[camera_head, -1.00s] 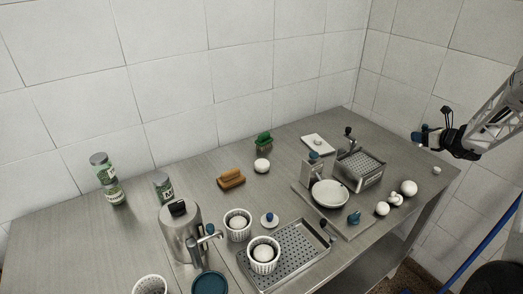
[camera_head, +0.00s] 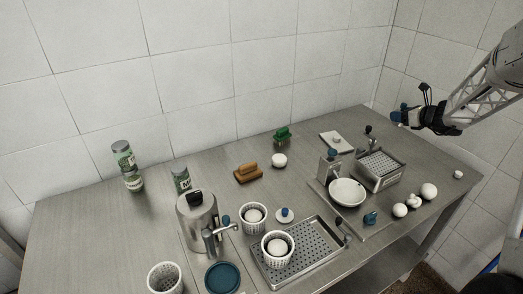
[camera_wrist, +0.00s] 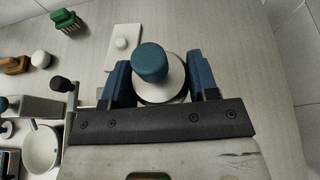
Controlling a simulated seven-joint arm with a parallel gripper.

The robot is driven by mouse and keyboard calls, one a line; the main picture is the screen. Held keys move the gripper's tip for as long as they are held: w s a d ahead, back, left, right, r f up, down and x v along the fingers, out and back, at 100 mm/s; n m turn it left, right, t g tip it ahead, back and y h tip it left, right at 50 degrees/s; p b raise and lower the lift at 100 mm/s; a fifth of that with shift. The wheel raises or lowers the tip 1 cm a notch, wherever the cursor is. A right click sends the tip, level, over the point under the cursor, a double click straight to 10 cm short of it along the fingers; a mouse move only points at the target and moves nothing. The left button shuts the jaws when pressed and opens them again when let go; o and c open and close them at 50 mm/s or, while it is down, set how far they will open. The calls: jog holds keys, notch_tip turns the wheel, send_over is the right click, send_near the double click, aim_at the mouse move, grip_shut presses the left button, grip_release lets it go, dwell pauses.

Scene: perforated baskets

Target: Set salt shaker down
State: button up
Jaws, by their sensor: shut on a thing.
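The salt shaker, with a rounded blue cap (camera_wrist: 151,61) and a pale round body (camera_wrist: 165,88), is between the blue fingers of my gripper (camera_wrist: 160,84) in the wrist view. My gripper is shut on it. The fingers hide parts of its sides, and its underside is not visible. In the head view, my gripper (camera_head: 402,117) is at the upper right, seemingly above the back right part of the metal table (camera_head: 90,240). The shaker is too small to make out there.
A white board (camera_head: 330,136) with a small knob lies near the gripper, with a metal grater-like box (camera_head: 388,168) beside it. A white bowl (camera_head: 347,193), several white balls and a perforated tray (camera_head: 313,262) stand nearer. Bare table shows right of the board in the wrist view.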

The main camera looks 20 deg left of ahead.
jog(key=s+a+n+g+y, duration=0.15)
jog(key=s+a, duration=0.25)
jog(key=a, duration=1.3)
jog(key=s+a+n+g+y, duration=0.1)
jog(key=s+a+n+g, duration=0.2)
jog(key=a, duration=1.5)
jog(key=s+a+n+g+y, duration=0.1)
jog(key=s+a+n+g, duration=0.2)
jog(key=a, duration=1.4)
jog(key=shift+m+t, duration=0.25)
jog(key=shift+m, duration=0.1)
jog(key=f, duration=0.2)
jog(key=s+f, duration=0.1)
jog(key=f, duration=0.2)
jog(key=shift+f, duration=3.15)
jog(key=shift+f, duration=1.85)
